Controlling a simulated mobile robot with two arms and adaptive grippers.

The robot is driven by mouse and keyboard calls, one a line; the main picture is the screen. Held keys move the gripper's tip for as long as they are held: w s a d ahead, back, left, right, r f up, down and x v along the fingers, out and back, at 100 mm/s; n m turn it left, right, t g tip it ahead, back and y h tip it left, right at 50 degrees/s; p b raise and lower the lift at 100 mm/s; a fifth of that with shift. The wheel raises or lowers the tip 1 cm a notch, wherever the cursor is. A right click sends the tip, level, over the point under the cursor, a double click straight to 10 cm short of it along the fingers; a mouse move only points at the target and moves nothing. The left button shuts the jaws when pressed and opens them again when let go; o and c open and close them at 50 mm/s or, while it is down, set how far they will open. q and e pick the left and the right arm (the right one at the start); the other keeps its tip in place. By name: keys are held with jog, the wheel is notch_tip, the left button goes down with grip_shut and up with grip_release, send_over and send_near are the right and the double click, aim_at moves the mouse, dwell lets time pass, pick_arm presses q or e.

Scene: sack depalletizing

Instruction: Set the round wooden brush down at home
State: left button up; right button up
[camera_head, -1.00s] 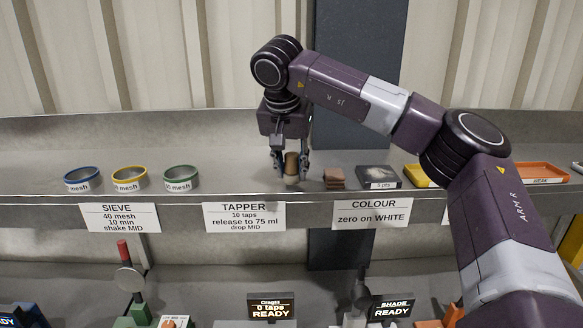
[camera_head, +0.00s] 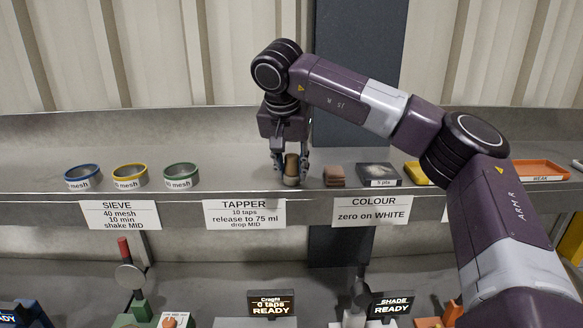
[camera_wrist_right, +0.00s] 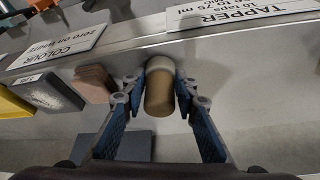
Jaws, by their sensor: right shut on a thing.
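The round wooden brush (camera_head: 291,169) is a short tan cylinder with a paler end, upright on the shelf or just above it; I cannot tell which. My right gripper (camera_head: 291,172) points down from above with its fingers on either side of the brush, shut on it. In the right wrist view the brush (camera_wrist_right: 160,88) sits between the two blue-grey fingers of the right gripper (camera_wrist_right: 160,90). My left gripper is not in view.
On the shelf (camera_head: 230,180), brown blocks (camera_head: 334,176) and a dark box (camera_head: 379,175) stand right of the brush. Blue (camera_head: 83,177), yellow (camera_head: 130,176) and green (camera_head: 181,176) sieves stand left, with bare shelf between. An orange tray (camera_head: 541,170) is far right.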

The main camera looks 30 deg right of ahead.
jog(key=o, duration=1.2)
jog(key=shift+f, duration=0.1)
jog(key=shift+o, duration=0.2)
jog(key=v, duration=1.2)
jog(key=shift+f, duration=0.1)
